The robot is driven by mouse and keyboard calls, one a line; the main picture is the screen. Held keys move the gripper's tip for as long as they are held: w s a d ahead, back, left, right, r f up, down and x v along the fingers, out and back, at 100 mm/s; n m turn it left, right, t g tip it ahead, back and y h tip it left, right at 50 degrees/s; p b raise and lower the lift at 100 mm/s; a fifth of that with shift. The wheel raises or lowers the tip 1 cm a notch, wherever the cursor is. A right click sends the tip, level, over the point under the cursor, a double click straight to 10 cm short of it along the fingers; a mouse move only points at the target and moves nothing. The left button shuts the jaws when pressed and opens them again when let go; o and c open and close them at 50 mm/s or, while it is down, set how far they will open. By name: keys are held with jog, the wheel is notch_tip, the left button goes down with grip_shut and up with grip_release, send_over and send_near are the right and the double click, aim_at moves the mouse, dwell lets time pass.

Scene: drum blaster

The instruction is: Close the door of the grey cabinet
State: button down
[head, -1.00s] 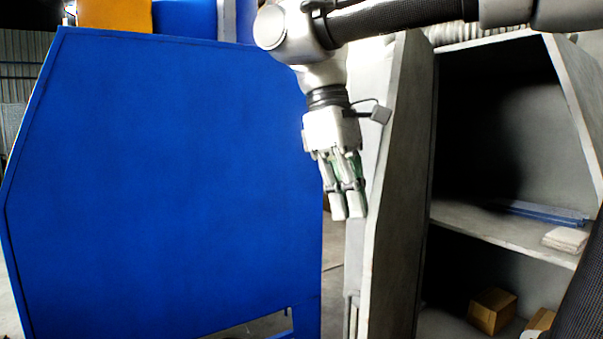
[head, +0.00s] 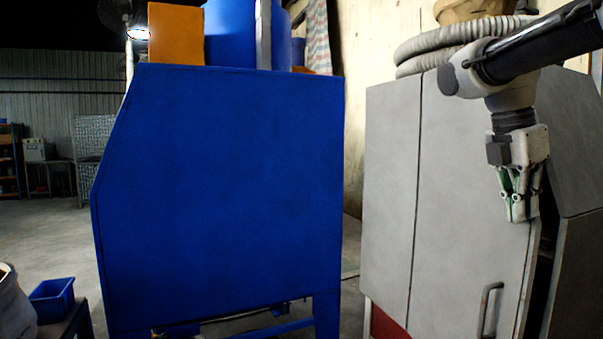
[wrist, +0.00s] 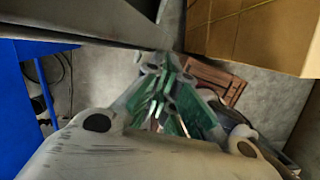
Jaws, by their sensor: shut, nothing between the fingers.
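The grey cabinet (head: 392,190) stands at the right in the head view. Its door (head: 468,200), with a bar handle (head: 489,310), covers most of the front. A dark gap shows along the door's right edge, so it is slightly ajar. My gripper (head: 520,218) is shut and empty, pointing down in front of the door's upper right part, close to that edge. I cannot tell whether it touches the door. In the wrist view my gripper (wrist: 165,105) has its green-sided fingers together above the floor.
A large blue cabinet (head: 220,190) stands left of the grey one, with a narrow floor gap between them. Grey hoses (head: 450,45) lie on top of the grey cabinet. A brown box-like surface (wrist: 265,35) is close by in the wrist view. Open floor (head: 55,235) lies far left.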

jog(key=w+d, duration=0.1)
jog(key=d, duration=0.7)
jog(key=shift+w+d, duration=0.2)
jog(key=shift+d, duration=0.1)
jog(key=shift+d+r, duration=0.1)
jog(key=v, duration=1.2)
jog(key=shift+a, duration=0.25)
